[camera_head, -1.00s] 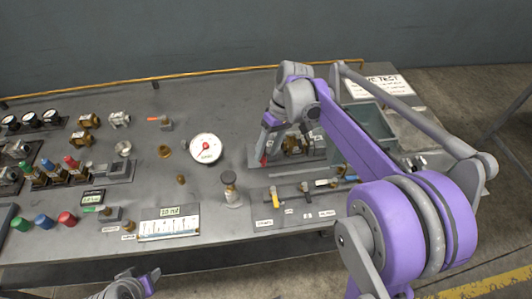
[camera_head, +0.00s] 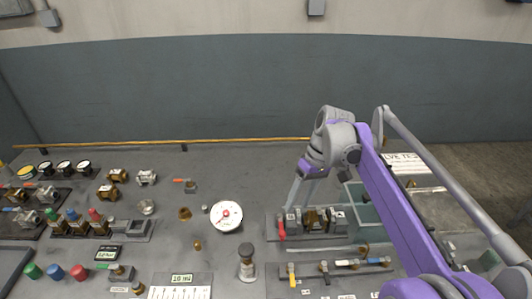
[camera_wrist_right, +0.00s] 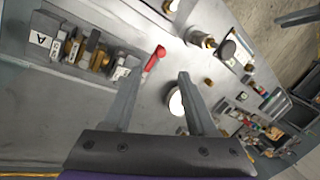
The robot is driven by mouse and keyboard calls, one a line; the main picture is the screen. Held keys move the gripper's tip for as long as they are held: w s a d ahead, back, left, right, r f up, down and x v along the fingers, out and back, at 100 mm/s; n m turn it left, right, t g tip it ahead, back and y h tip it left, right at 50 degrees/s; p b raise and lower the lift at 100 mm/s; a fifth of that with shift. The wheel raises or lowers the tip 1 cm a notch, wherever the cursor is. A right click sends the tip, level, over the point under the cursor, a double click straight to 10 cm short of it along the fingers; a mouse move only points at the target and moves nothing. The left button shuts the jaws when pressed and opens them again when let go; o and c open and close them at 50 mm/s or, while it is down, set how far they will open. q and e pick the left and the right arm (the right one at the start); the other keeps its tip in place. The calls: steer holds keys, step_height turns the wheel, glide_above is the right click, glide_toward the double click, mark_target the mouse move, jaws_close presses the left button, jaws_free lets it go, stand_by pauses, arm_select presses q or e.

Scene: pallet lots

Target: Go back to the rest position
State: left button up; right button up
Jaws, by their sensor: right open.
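My right gripper (camera_head: 299,196) is open, above the left end of a valve rack (camera_head: 316,237) in the head view. The red-handled valve (camera_head: 282,229) stands just below its fingertips. In the right wrist view my right gripper (camera_wrist_right: 157,90) has its two fingers apart with nothing between them. The red handle (camera_wrist_right: 154,59) and the rack marked A (camera_wrist_right: 40,40) show beyond the fingers, to the left. My left gripper is not in view.
A green-grey bin (camera_head: 362,215) stands behind the right arm. Several valves, fittings and coloured knobs fill the bench's left side. A yellow rail (camera_head: 240,141) runs along the back.

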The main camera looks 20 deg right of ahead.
steer(key=s+a+f+t+h, duration=0.1)
steer(key=s+a+f+t, duration=0.1)
steer(key=s+f, duration=0.2)
steer(key=s+a+f+m+t+h, duration=0.1)
steer(key=s+f, duration=0.3)
steer(key=s, duration=0.4)
steer(key=s+a+f+m+t+h, duration=0.1)
steer(key=s+a+f+t+h, duration=0.1)
steer(key=s, duration=0.4)
steer(key=shift+a+f+t+p, duration=0.3)
steer(key=shift+a+f+t, duration=0.1)
steer(key=shift+a+f, duration=0.6)
steer(key=shift+s+f, duration=0.25)
